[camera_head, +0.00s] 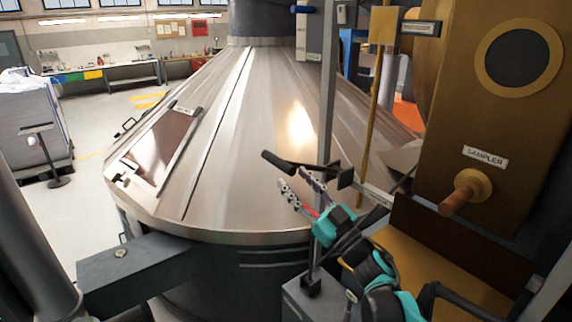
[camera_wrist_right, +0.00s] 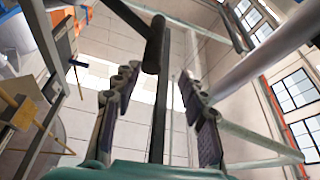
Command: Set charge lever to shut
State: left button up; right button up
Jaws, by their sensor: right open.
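A lever with a black grip (camera_head: 280,162) sticks out to the left from the grey post beside the large metal cone; no readable label marks it as the charge lever. My right gripper (camera_head: 298,186) is just below this grip, with its fingers open and pointing up and left. In the right wrist view the black grip (camera_wrist_right: 155,45) shows beyond and between the open fingertips (camera_wrist_right: 158,85). The gripper looks empty, and I cannot tell whether a finger touches the grip. My left gripper is not in view.
The grey post (camera_head: 326,100) and a yellow rod (camera_head: 374,95) stand close to my right arm. The brown housing with the sampler label (camera_head: 485,156) and its knob (camera_head: 466,192) is at the right. The metal cone (camera_head: 235,140) fills the middle.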

aim_at(287, 168)
jog(key=w, duration=0.1)
jog(key=w+a, duration=0.1)
jog(key=w, duration=0.3)
jog(key=shift+a+r+p, duration=0.35)
jog(key=shift+a+r, duration=0.05)
jog(key=shift+w+a, duration=0.2)
jog(key=shift+w, duration=0.15)
jog(key=shift+s+a+r, duration=0.15)
jog(key=shift+s+r, duration=0.2)
jog(key=shift+s, duration=0.3)
jog(key=shift+w, duration=0.35)
jog(key=c, duration=0.7)
grip_shut()
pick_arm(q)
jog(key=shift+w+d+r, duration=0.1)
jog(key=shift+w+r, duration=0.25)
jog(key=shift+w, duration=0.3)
